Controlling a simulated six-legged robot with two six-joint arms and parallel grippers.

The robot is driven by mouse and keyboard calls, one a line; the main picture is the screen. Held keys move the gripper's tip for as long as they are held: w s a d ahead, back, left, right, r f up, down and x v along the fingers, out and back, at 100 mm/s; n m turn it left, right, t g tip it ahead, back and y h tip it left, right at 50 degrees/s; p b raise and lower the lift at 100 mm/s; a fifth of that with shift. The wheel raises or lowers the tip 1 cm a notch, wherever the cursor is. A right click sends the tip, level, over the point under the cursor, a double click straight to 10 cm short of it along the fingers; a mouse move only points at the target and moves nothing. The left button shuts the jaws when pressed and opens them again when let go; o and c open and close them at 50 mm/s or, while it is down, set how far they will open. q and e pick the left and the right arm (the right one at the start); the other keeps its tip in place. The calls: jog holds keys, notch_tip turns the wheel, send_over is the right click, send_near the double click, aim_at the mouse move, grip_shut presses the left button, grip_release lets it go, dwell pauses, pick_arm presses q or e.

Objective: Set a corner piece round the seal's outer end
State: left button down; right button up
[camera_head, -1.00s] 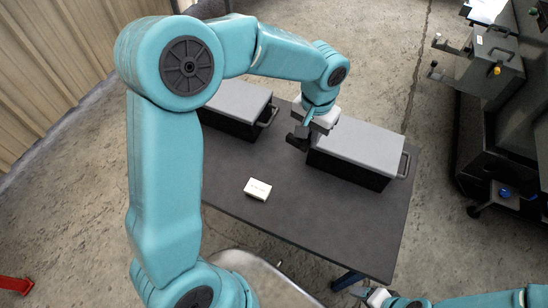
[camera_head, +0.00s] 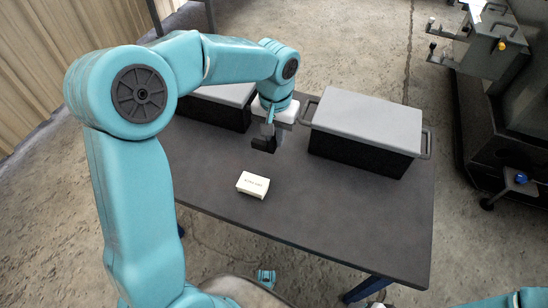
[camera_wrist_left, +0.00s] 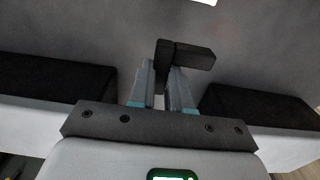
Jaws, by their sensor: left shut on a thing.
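My left gripper (camera_head: 268,128) is shut on a black L-shaped corner piece (camera_head: 263,144) and holds it over the table, between two black enclosures with grey lids. In the left wrist view the corner piece (camera_wrist_left: 188,54) sits between the fingertips (camera_wrist_left: 163,85), one arm pointing right. The right enclosure (camera_head: 367,128) stands to the right of the gripper, apart from it. The left enclosure (camera_head: 222,98) is partly hidden behind my left arm. I cannot make out the seal. Only a sliver of my right gripper (camera_head: 376,304) shows at the bottom edge; its jaws are unclear.
A small white box with print (camera_head: 252,185) lies on the dark table (camera_head: 330,215) in front of the gripper. Handles stick out from the enclosure ends. The table's front half is otherwise clear. A dark machine with a grey box (camera_head: 487,48) stands at the right.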

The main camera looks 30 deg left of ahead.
aim_at(275, 163)
pick_arm(q)
notch_tip(275, 163, down, 8)
jog(key=shift+r+b, duration=0.1)
jog(key=shift+b, duration=0.85)
jog(key=shift+r, duration=0.1)
jog(key=shift+f, duration=0.25)
jog(key=c, duration=1.1)
grip_release()
jog(key=shift+r, duration=0.2)
